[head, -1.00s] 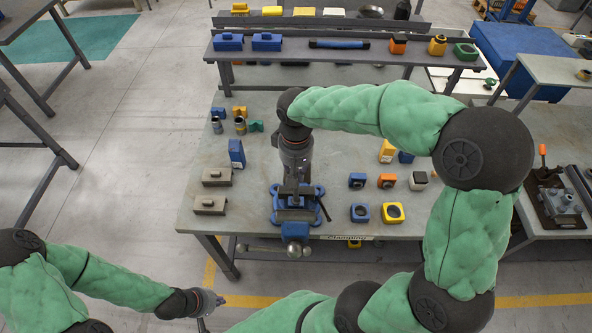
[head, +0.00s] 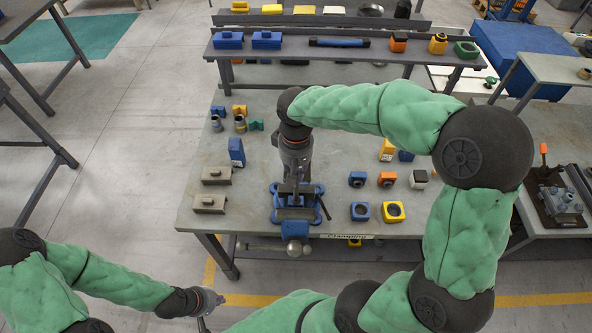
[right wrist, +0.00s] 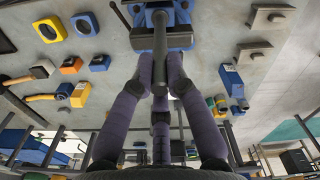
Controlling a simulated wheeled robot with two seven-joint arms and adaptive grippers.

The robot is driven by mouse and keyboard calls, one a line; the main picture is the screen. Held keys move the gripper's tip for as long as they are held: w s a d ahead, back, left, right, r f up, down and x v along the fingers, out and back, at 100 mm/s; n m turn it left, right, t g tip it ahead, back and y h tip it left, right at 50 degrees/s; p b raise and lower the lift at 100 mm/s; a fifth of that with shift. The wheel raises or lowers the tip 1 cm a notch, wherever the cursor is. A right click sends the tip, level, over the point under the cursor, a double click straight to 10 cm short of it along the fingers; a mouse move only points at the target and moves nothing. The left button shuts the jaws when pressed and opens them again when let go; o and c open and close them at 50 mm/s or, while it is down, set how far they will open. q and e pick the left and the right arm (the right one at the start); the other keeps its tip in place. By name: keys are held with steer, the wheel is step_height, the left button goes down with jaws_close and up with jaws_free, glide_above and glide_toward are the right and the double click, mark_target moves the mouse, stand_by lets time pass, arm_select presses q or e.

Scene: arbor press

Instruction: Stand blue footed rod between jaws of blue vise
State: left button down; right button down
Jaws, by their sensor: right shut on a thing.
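The blue vise (head: 297,212) stands at the front edge of the bench, with its screw end and handle facing me. It also shows at the top of the right wrist view (right wrist: 178,40). My right gripper (right wrist: 160,58) points down above the vise, shut on a slim grey rod (right wrist: 160,75). In the head view the rod (head: 297,187) looks upright and lines up with the jaws. Its foot is not clearly visible, and I cannot tell whether it touches the vise. My left gripper (head: 212,300) is low at the left, away from the bench; its fingers are unclear.
Two grey blocks (head: 210,203) and a tall blue block (head: 236,152) lie left of the vise. A blue ring block (head: 360,212) and a yellow one (head: 393,212) lie to its right. A raised shelf (head: 340,56) with several parts crosses the back.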

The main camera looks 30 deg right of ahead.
steer(key=c, duration=1.2)
jaws_free()
steer(key=shift+o, duration=0.2)
steer(key=shift+f, duration=0.1)
step_height(320, 180, up, 12)
